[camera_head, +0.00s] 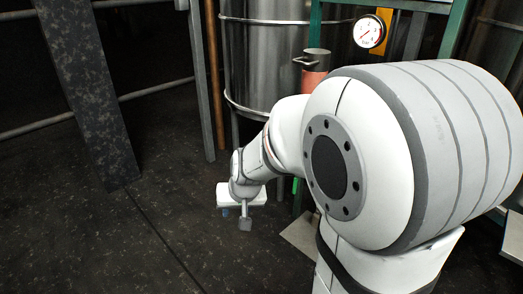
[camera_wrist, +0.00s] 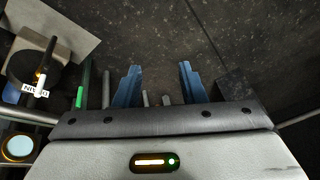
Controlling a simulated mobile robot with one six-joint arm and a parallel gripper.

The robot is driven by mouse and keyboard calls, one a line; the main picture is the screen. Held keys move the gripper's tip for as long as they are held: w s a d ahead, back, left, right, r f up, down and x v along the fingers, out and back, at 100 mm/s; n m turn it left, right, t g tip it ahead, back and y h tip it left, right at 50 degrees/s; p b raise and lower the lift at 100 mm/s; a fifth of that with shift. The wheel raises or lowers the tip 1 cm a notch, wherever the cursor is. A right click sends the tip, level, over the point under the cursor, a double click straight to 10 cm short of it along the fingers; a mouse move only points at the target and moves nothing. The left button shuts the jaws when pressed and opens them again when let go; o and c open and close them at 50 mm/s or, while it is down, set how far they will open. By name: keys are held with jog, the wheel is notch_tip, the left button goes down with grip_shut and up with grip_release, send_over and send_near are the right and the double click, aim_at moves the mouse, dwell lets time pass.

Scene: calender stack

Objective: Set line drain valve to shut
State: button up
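My gripper (camera_head: 237,212) hangs low over the dark floor, left of my big white arm link. In the wrist view its two blue fingers (camera_wrist: 158,76) stand well apart, with dark floor beyond them. The gripper is open and empty. A bright green piece (camera_wrist: 80,97), perhaps a valve handle, stands left of the fingers and apart from them. A bit of green also shows in the head view (camera_head: 295,186) beside my arm. No readable tag marks the line drain valve, so I cannot tell which part it is or how it is set.
A steel tank (camera_head: 265,60) stands behind my arm, with a dial gauge (camera_head: 369,32) and a reddish cylinder (camera_head: 313,78) to its right. A dark slanted post (camera_head: 88,90) and rails are at left. A labelled part (camera_wrist: 36,90) shows at left. The floor is clear at left.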

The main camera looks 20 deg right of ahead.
jog(key=w+d+f+m+t+h+p, duration=0.2)
jog(key=w+d+f+m+h, duration=0.15)
jog(key=w+d, duration=0.5)
jog(key=w+d+f+m+t+h+p, duration=0.25)
jog(key=w+d+f+m, duration=0.2)
jog(key=w, duration=0.75)
jog(key=d+f+m+h+p, duration=0.25)
jog(key=d+f+h, duration=0.25)
jog(key=d, duration=0.4)
jog(key=s+d+f+m+g+h+p, duration=0.3)
jog(key=s+d+f+g+h, duration=0.4)
jog(key=s, duration=0.3)
jog(key=w+d+t+b, duration=0.1)
jog(key=d+t+b, duration=0.1)
jog(key=d, duration=0.6)
jog(key=shift+w+r+h, duration=0.2)
jog(key=shift+w+h, duration=0.1)
jog(key=shift+w, duration=0.1)
jog(key=shift+c, duration=0.6)
grip_shut()
